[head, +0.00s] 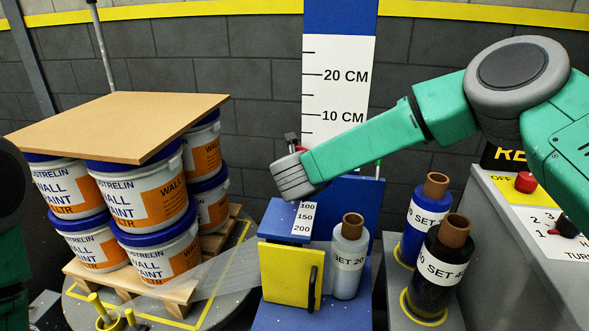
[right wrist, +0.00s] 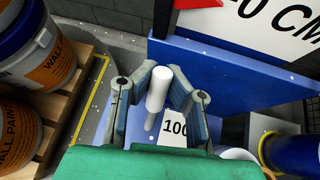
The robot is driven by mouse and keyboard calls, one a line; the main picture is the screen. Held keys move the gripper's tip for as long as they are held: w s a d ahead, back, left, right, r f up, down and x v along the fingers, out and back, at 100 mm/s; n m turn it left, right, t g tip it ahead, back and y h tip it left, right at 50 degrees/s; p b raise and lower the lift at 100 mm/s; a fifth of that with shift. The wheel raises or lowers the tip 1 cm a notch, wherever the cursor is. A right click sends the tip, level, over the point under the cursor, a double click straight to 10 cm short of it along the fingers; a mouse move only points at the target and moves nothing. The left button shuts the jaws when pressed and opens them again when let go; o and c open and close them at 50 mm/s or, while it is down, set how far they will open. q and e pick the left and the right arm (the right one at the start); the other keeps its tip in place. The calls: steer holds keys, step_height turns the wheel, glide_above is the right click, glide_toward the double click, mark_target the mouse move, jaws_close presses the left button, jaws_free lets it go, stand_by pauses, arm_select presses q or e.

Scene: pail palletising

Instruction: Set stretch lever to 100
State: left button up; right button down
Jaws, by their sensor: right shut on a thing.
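The stretch lever (right wrist: 158,90) is a white upright rod with a rounded top, seen in the right wrist view. My right gripper (right wrist: 161,76) is shut on it, one finger at each side. The mark 100 (right wrist: 175,128) of a white scale shows just beside the lever's foot. In the head view the scale (head: 303,218) reads 100, 150 and 200 from top to bottom on the blue machine.
Paint pails (head: 152,205) stand stacked on a wooden pallet (head: 125,288) at left, under a brown board (head: 120,125). A height board (head: 338,80) rises behind the machine. A grey film roll (head: 349,255), a blue roll (head: 418,230) and a black roll (head: 437,285) stand at right, near a control panel (head: 528,210).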

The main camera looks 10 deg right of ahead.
steer(key=shift+w+f+g+p, duration=0.1)
steer(key=shift+g+p, duration=0.2)
steer(key=c, duration=1.5)
jaws_free()
steer(key=shift+w, duration=0.1)
steer(key=v, duration=1.2)
steer(key=shift+d, duration=0.1)
